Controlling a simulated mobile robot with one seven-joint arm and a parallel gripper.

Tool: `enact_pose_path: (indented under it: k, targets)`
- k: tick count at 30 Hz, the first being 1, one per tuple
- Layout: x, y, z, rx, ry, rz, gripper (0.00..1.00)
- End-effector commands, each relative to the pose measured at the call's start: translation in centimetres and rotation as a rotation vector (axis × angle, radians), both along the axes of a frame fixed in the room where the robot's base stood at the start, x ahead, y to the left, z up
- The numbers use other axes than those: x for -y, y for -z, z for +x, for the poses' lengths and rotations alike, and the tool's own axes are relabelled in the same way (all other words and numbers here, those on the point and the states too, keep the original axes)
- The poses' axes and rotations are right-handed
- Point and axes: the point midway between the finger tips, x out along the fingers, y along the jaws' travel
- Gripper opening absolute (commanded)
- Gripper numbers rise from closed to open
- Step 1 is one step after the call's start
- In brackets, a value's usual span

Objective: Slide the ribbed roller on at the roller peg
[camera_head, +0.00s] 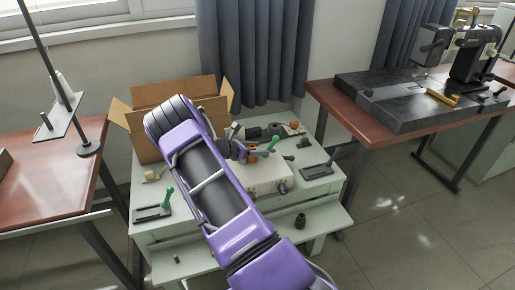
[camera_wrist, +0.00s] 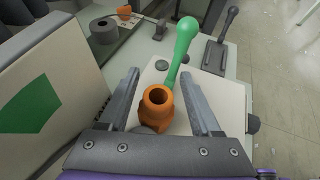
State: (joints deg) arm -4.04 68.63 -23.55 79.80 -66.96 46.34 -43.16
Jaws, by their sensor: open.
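My gripper (camera_head: 240,149) is open above the middle of the pale green bench. In the wrist view its two grey fingers (camera_wrist: 163,78) stand apart, with a hollow orange part (camera_wrist: 157,101) and a green-handled lever (camera_wrist: 184,50) in the gap between them. No contact with the fingers shows. A dark, stepped round piece (camera_head: 300,221) stands on the bench's lower front shelf and may be the ribbed roller; its ribs are too small to make out. A grey hollow cylinder (camera_wrist: 103,31) sits at the wrist view's upper left. I cannot tell which part is the roller peg.
An open cardboard box (camera_head: 180,92) stands at the back left of the bench. Green-handled levers stand at left (camera_head: 167,197) and centre, and a dark-handled lever (camera_head: 320,170) at right. A white box-like unit (camera_head: 262,180) lies under my gripper. Wooden tables flank the bench.

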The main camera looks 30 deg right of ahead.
Motion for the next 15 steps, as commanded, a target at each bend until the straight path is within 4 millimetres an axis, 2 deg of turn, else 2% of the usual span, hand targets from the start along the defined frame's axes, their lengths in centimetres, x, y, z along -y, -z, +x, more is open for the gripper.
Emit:
enact_pose_path:
  k: [5, 8, 15]
  targets:
    - [-0.3, -0.2, 0.3, 0.003, -0.006, 0.000, 0.75]
    - [-1.3, -0.8, 0.3, 0.005, -0.008, 0.001, 0.75]
    - [-6.0, -3.1, 0.0, 0.005, -0.011, 0.001, 0.75]
